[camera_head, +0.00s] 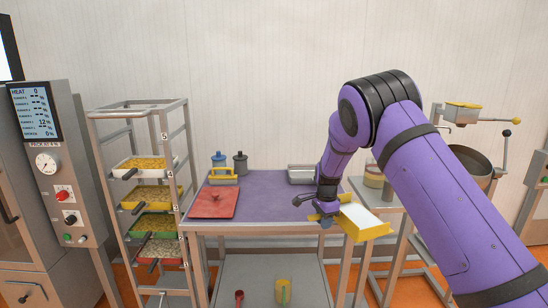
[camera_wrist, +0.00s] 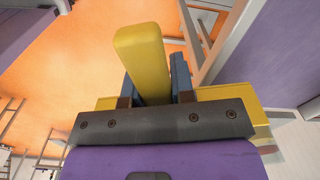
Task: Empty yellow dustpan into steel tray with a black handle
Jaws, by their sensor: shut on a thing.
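My gripper (camera_head: 326,212) is shut on the handle of the yellow dustpan (camera_head: 372,231) and holds it over the table's right front corner. The dustpan's pan points right and shows a white inside; I cannot tell whether this is a load. In the wrist view the yellow handle (camera_wrist: 140,55) stands between my two fingers (camera_wrist: 155,85). A steel tray (camera_head: 302,174) sits at the back right of the table, partly behind my arm; no handle shows on it. A pale tray (camera_head: 171,160) with a black handle and yellow contents sits high in the rack.
The rack (camera_head: 97,160) also holds yellow, green and red trays. A steel pan (camera_head: 470,165) on a stand is at right.

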